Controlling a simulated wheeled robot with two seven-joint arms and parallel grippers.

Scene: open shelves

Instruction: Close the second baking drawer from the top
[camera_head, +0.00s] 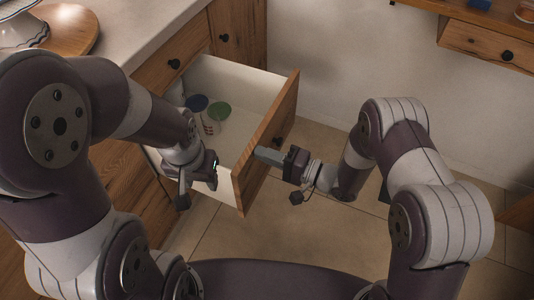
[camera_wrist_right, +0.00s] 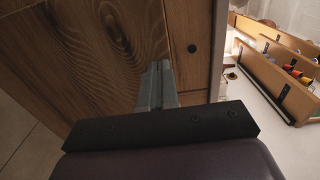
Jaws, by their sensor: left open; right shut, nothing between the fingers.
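The pulled-out drawer (camera_head: 265,145) has a wooden front and a white interior, and extends from the counter cabinet in the head view.
The counter top (camera_head: 130,25) holds a round wooden board (camera_head: 72,28) at upper left. Another small wooden drawer (camera_head: 490,45) is on the far wall at upper right. Tiled floor (camera_head: 290,235) is clear below the drawer.

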